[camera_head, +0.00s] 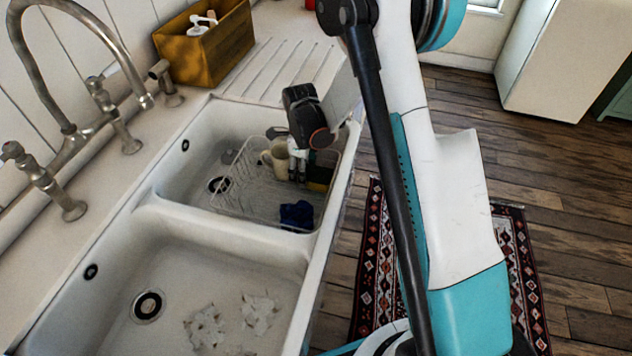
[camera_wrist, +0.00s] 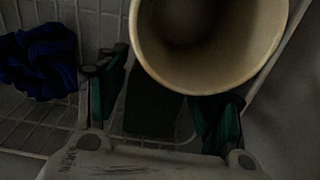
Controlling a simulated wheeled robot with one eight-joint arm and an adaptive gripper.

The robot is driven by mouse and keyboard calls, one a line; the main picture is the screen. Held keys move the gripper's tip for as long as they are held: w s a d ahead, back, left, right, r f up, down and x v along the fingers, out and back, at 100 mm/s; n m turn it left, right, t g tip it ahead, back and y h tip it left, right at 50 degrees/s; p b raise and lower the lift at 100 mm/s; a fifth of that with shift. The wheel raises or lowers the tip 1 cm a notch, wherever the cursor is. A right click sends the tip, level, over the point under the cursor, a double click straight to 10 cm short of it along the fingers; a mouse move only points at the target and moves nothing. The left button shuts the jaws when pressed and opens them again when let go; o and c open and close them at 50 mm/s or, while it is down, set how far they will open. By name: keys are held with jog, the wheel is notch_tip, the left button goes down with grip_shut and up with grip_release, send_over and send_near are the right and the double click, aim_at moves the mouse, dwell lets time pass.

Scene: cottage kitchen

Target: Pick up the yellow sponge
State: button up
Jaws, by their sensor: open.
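The yellow sponge (camera_head: 319,177) stands in the wire rack in the far sink basin, at the rack's right side; a yellow part and a dark part show. My gripper (camera_head: 298,168) reaches down into the rack just left of it. In the wrist view, my open gripper (camera_wrist: 158,100) has a finger on each side of a dark green block (camera_wrist: 150,110), which looks like the sponge's dark side. I cannot tell whether the fingers touch the sponge.
The wire rack (camera_head: 232,190) also holds a crumpled blue cloth (camera_head: 296,214), left of my gripper in the wrist view (camera_wrist: 40,62). The cream cup sits very close to the fingers. The sink wall (camera_head: 338,190) rises right of the sponge. The near basin (camera_head: 200,270) holds pale scraps.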

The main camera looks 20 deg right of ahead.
jog(key=shift+f, duration=0.45)
jog(key=shift+r, duration=0.1)
jog(key=c, duration=0.5)
jog(key=shift+r, duration=0.15)
notch_tip(320, 180, up, 20)
jog(key=p, duration=0.7)
jog(key=shift+r+p, duration=0.95)
jog(key=shift+r, duration=0.35)
